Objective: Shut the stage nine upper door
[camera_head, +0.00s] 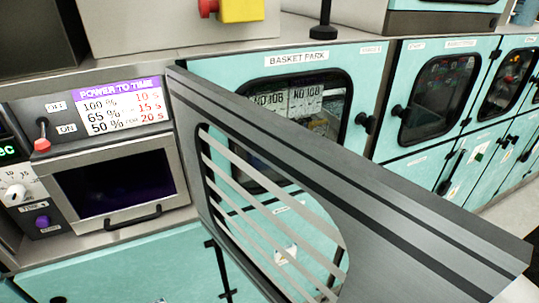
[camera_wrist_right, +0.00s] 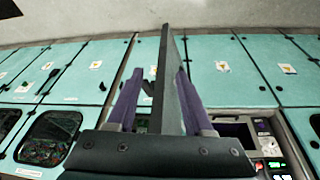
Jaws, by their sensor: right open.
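A grey door (camera_head: 330,175) with a barred, rounded window stands open. It reaches from beside the control unit toward the lower right of the head view; I cannot read a stage number on it. In the right wrist view, a dark upright panel (camera_wrist_right: 172,95), apparently this door seen edge-on, runs between the two purple fingers of my right gripper (camera_wrist_right: 160,72). The fingers are apart, one on each side of the panel; I cannot tell whether either touches it. My left gripper is in neither view.
A teal cabinet front labelled "BASKET PARK" (camera_head: 230,68) with a dark window and black knob is behind the open door. More teal doors (camera_head: 487,95) line the right. A control unit (camera_head: 105,185) with a screen stands at left. A yellow-red switch (camera_head: 238,10) is above.

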